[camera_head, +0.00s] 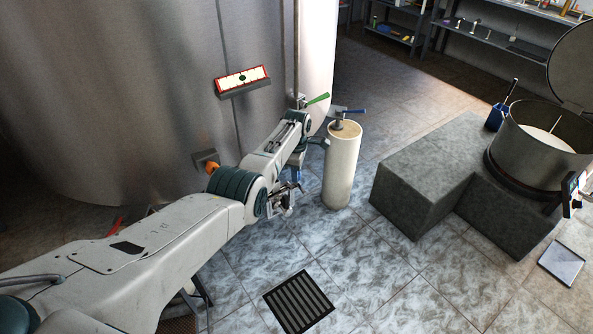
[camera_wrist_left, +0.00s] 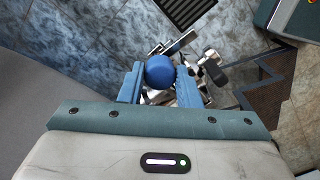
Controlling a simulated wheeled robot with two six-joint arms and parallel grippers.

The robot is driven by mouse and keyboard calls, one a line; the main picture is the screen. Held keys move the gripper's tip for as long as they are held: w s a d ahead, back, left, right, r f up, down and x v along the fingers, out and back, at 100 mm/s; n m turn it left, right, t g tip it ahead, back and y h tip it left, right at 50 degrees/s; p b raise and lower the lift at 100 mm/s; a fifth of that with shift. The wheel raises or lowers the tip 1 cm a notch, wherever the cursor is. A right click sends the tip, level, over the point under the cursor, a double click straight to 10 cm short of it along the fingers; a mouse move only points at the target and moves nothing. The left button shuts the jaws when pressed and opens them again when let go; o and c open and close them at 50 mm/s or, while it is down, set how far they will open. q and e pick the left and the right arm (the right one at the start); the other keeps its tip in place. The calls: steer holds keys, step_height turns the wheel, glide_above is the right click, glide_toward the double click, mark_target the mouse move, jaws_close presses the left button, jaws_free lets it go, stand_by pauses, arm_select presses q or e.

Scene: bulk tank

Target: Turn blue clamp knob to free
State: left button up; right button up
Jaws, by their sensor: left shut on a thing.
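The blue clamp knob (camera_wrist_left: 160,70) is a round blue cap, seen in the left wrist view. It sits between the two blue fingers of my left gripper (camera_wrist_left: 160,88), which are shut on it from both sides. Behind the knob are the metal parts of the clamp (camera_wrist_left: 205,68). In the head view the metal fitting (camera_head: 281,198) shows just below my left forearm, with the left gripper (camera_head: 296,172) small and partly hidden beside it. I cannot make out the knob there. My right gripper is not in view.
A white cylinder (camera_head: 341,170) with a blue lever on top stands right of my arm, near a green lever (camera_head: 318,98). The steel tank wall (camera_head: 110,90) is behind. A grey block (camera_head: 420,170) stands right. A floor grate (camera_head: 299,302) lies in front.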

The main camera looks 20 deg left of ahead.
arm_select(q)
steer(key=shift+n, duration=0.4)
steer(key=o, duration=1)
step_height(320, 180, up, 11)
steer(key=shift+f+p, duration=0.1)
steer(key=shift+p, duration=0.35)
